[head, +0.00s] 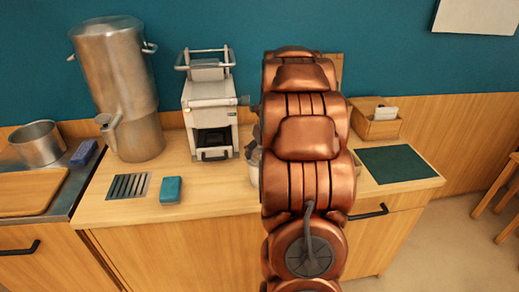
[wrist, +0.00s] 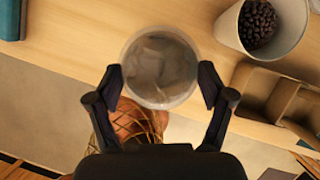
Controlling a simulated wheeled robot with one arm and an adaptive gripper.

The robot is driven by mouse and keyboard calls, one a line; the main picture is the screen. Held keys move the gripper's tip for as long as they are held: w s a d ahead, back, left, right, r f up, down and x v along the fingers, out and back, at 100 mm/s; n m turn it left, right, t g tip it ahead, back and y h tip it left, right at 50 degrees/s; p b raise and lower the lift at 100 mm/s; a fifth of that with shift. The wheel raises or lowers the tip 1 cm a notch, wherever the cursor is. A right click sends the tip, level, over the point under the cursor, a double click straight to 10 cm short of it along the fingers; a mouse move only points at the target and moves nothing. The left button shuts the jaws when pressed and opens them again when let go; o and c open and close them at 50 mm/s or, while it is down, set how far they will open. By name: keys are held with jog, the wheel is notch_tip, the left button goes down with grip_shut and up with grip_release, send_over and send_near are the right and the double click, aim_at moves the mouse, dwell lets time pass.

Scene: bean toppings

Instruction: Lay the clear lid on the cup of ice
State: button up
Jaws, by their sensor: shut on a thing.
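In the wrist view, my gripper (wrist: 161,78) has its two dark fingers against opposite sides of a clear round lid (wrist: 160,101), holding it by its edge. Grey, chunky shapes like ice show through the lid, in what looks like the cup of ice (wrist: 163,62) below. The lid and the cup's round outline nearly overlap from above. I cannot tell whether the lid touches the cup's rim or is just above it. In the head view, my copper arm hides the gripper, the lid and the cup.
A pale cup of dark beans (wrist: 259,24) stands upper right in the wrist view, near a wooden divided holder (wrist: 262,92). In the head view, a grey machine (head: 209,110), a metal urn (head: 120,90) and a blue sponge (head: 171,189) stand left; a dark green mat (head: 398,165) lies right.

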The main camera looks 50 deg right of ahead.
jog(key=o, duration=0.6)
dwell(0.4)
jog(key=shift+r+p, duration=2.7)
jog(key=shift+r, duration=0.8)
